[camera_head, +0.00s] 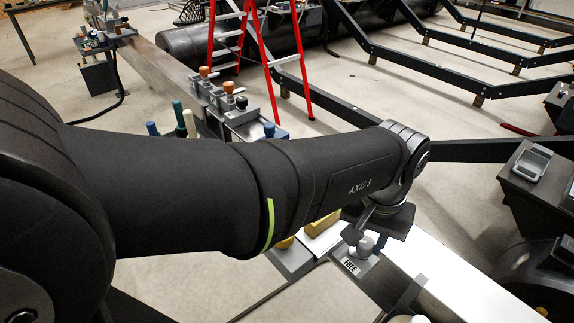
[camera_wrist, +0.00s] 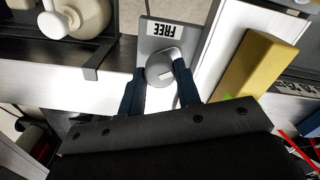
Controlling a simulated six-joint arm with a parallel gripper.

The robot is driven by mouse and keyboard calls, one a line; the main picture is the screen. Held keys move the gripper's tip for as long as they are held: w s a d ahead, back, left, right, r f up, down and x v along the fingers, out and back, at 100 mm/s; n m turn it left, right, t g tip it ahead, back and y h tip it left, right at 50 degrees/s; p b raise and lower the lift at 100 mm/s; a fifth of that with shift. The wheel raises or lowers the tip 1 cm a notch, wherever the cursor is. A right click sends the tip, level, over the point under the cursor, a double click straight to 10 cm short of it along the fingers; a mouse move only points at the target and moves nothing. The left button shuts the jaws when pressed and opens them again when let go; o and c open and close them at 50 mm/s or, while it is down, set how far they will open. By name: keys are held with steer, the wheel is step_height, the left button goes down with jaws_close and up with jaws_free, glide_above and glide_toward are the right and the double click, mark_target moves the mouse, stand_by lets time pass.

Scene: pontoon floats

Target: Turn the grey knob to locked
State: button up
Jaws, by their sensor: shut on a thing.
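The grey knob (camera_wrist: 158,68) sits on a small grey plate (camera_wrist: 148,46) in the wrist view. A white label reading FREE (camera_wrist: 165,30) is on the plate, upside down in that view. A short pale mark shows on the knob's top; which setting it points to is hard to tell. My gripper (camera_wrist: 160,82) has its two dark fingers on either side of the knob, shut on it. In the head view the knob (camera_head: 366,244) shows beneath my wrist, beside the FREE label (camera_head: 350,265). No locked label is readable.
A yellow block (camera_wrist: 246,66) lies right of the knob in the wrist view. A white round-topped part (camera_wrist: 60,22) stands at upper left. A bright metal beam (camera_head: 450,290) runs toward the lower right. A red ladder (camera_head: 300,60) and several coloured knobs (camera_head: 203,71) stand farther back.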

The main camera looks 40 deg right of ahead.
mark_target(367, 242)
steer(key=m, duration=0.6)
steer(key=shift+r+m, duration=0.1)
steer(key=shift+m, duration=0.3)
stand_by(0.3)
steer(key=o, duration=1)
steer(key=shift+c, duration=0.2)
step_height(367, 242, up, 17)
steer(key=shift+r, duration=0.15)
step_height(367, 242, down, 18)
steer(key=shift+r, duration=0.25)
stand_by(0.4)
